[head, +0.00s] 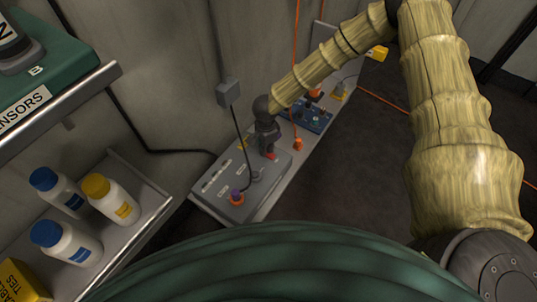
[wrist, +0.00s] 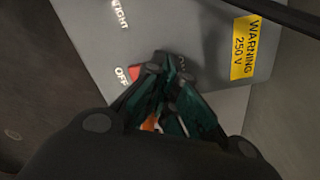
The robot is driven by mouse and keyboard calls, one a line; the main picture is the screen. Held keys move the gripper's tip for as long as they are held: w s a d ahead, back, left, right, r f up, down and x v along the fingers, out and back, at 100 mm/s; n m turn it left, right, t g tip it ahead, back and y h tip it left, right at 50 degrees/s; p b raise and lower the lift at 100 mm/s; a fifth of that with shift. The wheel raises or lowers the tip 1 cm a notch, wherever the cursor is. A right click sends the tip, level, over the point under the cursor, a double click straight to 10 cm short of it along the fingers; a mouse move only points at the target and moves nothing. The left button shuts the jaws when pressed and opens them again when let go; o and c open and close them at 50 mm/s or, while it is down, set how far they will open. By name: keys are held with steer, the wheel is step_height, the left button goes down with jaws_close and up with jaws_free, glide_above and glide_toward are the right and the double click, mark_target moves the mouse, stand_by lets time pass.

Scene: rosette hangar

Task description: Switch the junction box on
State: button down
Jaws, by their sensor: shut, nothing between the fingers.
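The grey junction box (head: 222,198) lies on a low shelf against the wall in the head view. Its grey face fills the top of the wrist view (wrist: 175,25). A red switch (head: 271,155) shows at the tip of my gripper (head: 267,150). In the wrist view part of the red switch (wrist: 134,72) shows beside the printed word OFF, left of the fingertips. My gripper (wrist: 163,66) is shut and empty, its tips over the switch area. The fingers hide the rest of the switch and most of a label on its right. I cannot tell if they touch it.
A yellow WARNING 250 V label (wrist: 245,47) is on the box. A blue panel (head: 314,118) lies beyond. A shelf with bottles (head: 113,201) stands at left.

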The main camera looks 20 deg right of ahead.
steer(key=shift+f, duration=0.15)
steer(key=shift+r+p, duration=3.55)
steer(key=shift+p, duration=0.25)
steer(key=s+d+r+n+p, duration=0.1)
steer(key=s+r+n+p, duration=0.4)
steer(key=s+r+p, duration=0.3)
steer(key=s+d+r+n+p, duration=0.1)
steer(key=s+r+n+p, duration=0.4)
steer(key=s+r+p, duration=0.4)
steer(key=s+d+r+n+p, duration=0.1)
steer(key=s+r+n+p, duration=0.5)
steer(key=s, duration=1.3)
step_height(320, 180, up, 2)
steer(key=p, duration=0.3)
steer(key=shift+s+d+r, duration=0.15)
steer(key=shift+s+r, duration=0.05)
steer(key=shift+r, duration=0.05)
